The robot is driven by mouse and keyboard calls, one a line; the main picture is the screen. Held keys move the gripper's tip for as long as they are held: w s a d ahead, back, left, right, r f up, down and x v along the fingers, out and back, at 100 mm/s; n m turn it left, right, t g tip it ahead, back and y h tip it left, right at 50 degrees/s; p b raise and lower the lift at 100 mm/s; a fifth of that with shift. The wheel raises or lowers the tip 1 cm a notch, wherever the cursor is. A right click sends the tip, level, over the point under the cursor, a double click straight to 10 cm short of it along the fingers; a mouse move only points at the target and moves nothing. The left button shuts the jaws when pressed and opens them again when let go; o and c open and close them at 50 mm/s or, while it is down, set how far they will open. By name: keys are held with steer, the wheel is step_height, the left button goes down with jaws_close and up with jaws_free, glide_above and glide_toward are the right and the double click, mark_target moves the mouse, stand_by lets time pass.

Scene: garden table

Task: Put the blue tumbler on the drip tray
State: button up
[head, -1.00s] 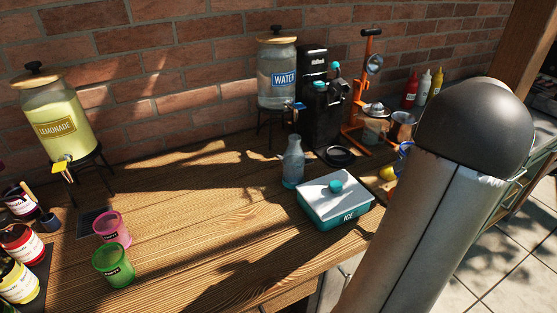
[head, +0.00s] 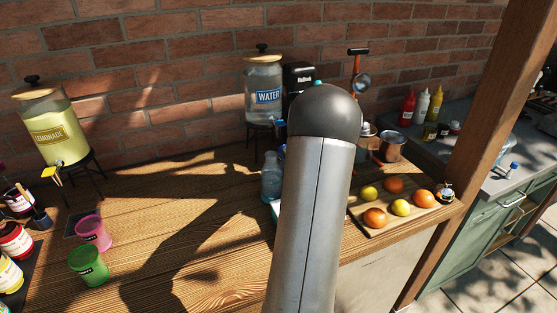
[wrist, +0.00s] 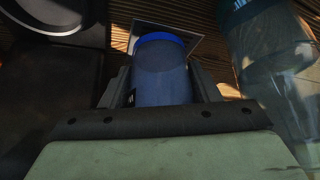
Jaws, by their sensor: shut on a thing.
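The blue tumbler (wrist: 160,75) is between my gripper's fingers (wrist: 158,88) in the wrist view, its bright blue rim away from the palm. My gripper is shut on it. A square grey-edged tray (wrist: 198,43) shows just beyond the tumbler and is partly covered by it; I cannot tell whether they touch. In the head view my own arm hides the gripper and the blue tumbler. Another small dark tray (head: 72,226) lies by the lemonade dispenser (head: 50,128), beside the pink tumbler (head: 94,235).
A clear bottle (head: 271,177) stands left of my arm and shows close on the right in the wrist view (wrist: 268,60). The water dispenser (head: 264,90) stands behind. A green tumbler (head: 89,266) is at front left. A fruit board (head: 405,217) lies right. The middle tabletop is clear.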

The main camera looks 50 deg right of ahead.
steer(key=w+f, duration=0.1)
steer(key=w+f+p, duration=0.1)
steer(key=w, duration=0.2)
steer(key=shift+w+d+f+p, duration=0.15)
steer(key=shift+d+f+p, duration=0.15)
steer(key=shift+f, duration=0.2)
steer(key=shift+f+b, duration=0.2)
steer(key=shift+b, duration=0.15)
steer(key=o, duration=1.1)
steer(key=shift+r, duration=0.1)
steer(key=shift+r+p, duration=0.2)
steer(key=shift+p, duration=0.15)
steer(key=b+v, duration=0.2)
steer(key=v, duration=0.9)
steer(key=shift+s+r, duration=0.2)
steer(key=shift+r, duration=0.15)
